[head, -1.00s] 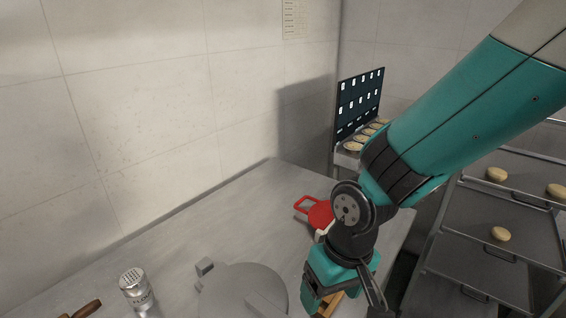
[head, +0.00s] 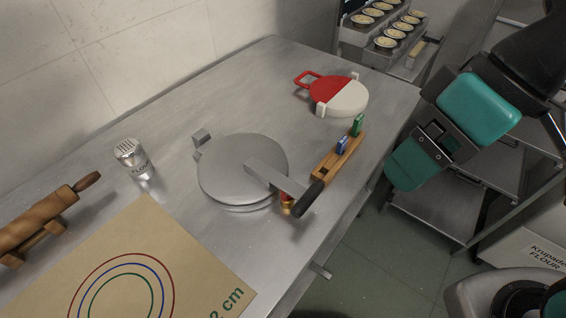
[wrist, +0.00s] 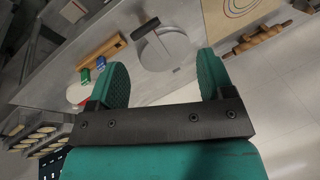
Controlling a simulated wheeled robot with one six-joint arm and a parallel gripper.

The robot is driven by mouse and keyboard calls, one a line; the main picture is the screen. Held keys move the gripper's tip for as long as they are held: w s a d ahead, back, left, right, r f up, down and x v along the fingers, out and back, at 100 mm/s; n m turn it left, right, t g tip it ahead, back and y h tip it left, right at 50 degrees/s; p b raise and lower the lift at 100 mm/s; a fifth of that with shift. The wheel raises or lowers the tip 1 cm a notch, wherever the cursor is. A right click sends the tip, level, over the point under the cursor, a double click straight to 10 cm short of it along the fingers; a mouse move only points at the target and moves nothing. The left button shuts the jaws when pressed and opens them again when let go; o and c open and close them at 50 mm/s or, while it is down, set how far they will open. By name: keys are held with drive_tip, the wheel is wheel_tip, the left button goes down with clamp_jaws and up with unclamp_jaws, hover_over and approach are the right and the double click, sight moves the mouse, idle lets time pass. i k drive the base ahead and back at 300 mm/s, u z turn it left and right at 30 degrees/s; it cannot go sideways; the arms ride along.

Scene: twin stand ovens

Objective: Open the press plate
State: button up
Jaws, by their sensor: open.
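The press is a round grey metal plate (head: 235,168) lying flat on a lower plate (head: 250,208) on the steel table, so it looks closed. A flat grey bar (head: 272,176) runs from its top towards the front right, with a dark grip (head: 308,198) near the table edge. The press plate also shows in the wrist view (wrist: 170,55), beyond and between my fingers. My gripper (wrist: 163,62) is open and empty, apart from the press. In the head view my arm is at the right, off the table's edge.
A wooden holder (head: 330,166) with blue and green pieces stands close beside the grip. A red and white round tool (head: 345,97) lies behind. A flour shaker (head: 133,160), rolling pin (head: 40,218) and marked mat (head: 170,265) are left. Racks stand at the right.

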sight(242, 169)
drive_tip(key=z, duration=1.2)
drive_tip(key=k, duration=1.15)
drive_tip(key=u, duration=0.7)
drive_tip(key=i, duration=0.45)
drive_tip(key=z, duration=0.1)
